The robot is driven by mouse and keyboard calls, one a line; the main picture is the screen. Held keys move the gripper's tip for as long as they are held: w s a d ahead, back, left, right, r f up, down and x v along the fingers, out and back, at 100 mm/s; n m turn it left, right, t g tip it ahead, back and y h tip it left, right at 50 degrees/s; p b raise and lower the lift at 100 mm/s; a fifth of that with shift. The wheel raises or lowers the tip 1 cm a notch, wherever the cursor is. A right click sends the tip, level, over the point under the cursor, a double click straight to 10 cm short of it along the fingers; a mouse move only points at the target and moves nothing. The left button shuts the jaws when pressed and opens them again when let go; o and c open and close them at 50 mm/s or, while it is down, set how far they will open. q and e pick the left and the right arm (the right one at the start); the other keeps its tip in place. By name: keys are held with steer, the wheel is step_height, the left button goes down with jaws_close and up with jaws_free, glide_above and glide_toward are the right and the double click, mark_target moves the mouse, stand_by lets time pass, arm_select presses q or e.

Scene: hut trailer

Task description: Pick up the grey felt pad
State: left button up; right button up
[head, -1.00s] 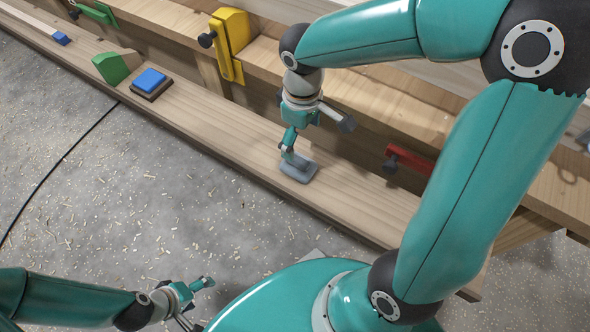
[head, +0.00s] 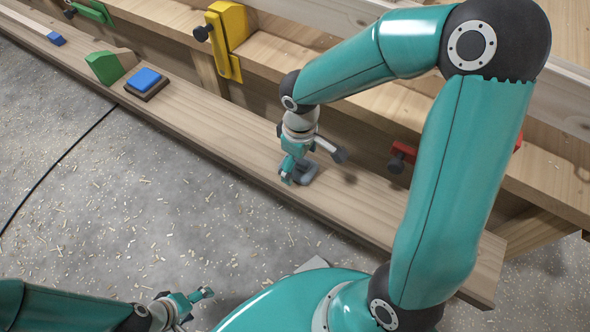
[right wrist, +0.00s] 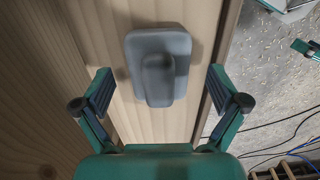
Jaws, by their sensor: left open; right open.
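The grey felt pad (right wrist: 158,62) lies on the wooden plank (head: 215,133), a flat block with a raised grip on top. In the head view the pad (head: 309,173) is partly hidden by my right gripper (head: 291,180), which points down over it. In the right wrist view my right gripper (right wrist: 160,92) is open, its two fingers spread to either side of the pad, with gaps between them and it. It holds nothing. My left gripper (head: 202,303) is open and empty at the bottom left, over the concrete floor, far from the pad.
On the plank to the left are a blue-topped block (head: 146,82), a green wedge (head: 104,67) and a small blue block (head: 56,39). Yellow (head: 230,35), green (head: 91,12) and red (head: 403,155) clamps sit along the beam behind. A dark cable crosses the floor.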

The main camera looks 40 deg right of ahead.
steer(key=c, duration=1.2)
steer(key=shift+r, duration=0.1)
steer(key=shift+c, duration=0.2)
step_height(320, 180, up, 20)
steer(key=p, duration=0.7)
